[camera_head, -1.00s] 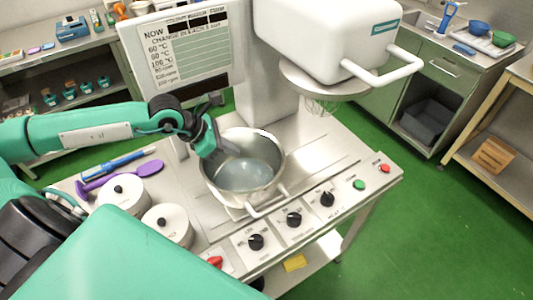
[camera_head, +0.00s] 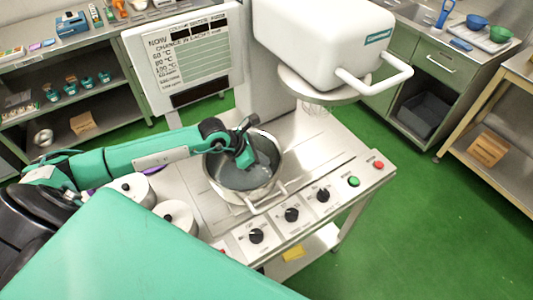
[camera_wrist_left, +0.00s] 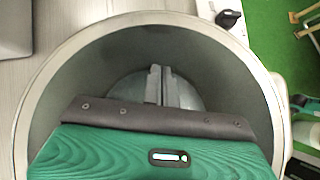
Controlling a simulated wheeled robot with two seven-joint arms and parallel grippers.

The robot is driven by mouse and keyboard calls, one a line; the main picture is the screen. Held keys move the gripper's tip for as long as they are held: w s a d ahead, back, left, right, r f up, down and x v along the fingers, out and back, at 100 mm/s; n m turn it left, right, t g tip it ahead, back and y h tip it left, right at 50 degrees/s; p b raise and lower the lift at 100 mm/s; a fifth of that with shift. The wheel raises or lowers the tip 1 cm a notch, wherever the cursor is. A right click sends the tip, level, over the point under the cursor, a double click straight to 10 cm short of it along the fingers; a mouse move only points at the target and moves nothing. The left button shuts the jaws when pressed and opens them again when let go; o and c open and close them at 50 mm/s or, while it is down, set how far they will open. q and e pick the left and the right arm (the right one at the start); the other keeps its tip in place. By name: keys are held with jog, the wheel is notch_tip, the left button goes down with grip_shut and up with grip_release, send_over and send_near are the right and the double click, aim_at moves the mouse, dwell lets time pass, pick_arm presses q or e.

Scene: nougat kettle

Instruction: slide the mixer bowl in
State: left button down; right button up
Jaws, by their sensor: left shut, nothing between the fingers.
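My left gripper (camera_head: 251,165) reaches down into the bowl's opening from the left. It is shut with nothing held. In the left wrist view the fingers (camera_wrist_left: 162,86) point down at the bowl's floor, and the bowl's rim (camera_wrist_left: 45,75) curves around them. I cannot tell whether the gripper touches the bowl wall. My right gripper is not in view.
Two white lidded pots (camera_head: 128,189) stand left of the bowl. A panel with black knobs (camera_head: 291,214), a green button (camera_head: 354,181) and a red button (camera_head: 378,164) runs along the front. The deck right of the bowl is clear. A white chart board (camera_head: 185,58) stands behind.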

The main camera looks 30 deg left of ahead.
pick_arm(q)
jog(key=shift+w+d, duration=0.4)
jog(key=shift+d, duration=0.05)
jog(key=shift+w+d+f, duration=0.1)
jog(key=shift+f, duration=0.05)
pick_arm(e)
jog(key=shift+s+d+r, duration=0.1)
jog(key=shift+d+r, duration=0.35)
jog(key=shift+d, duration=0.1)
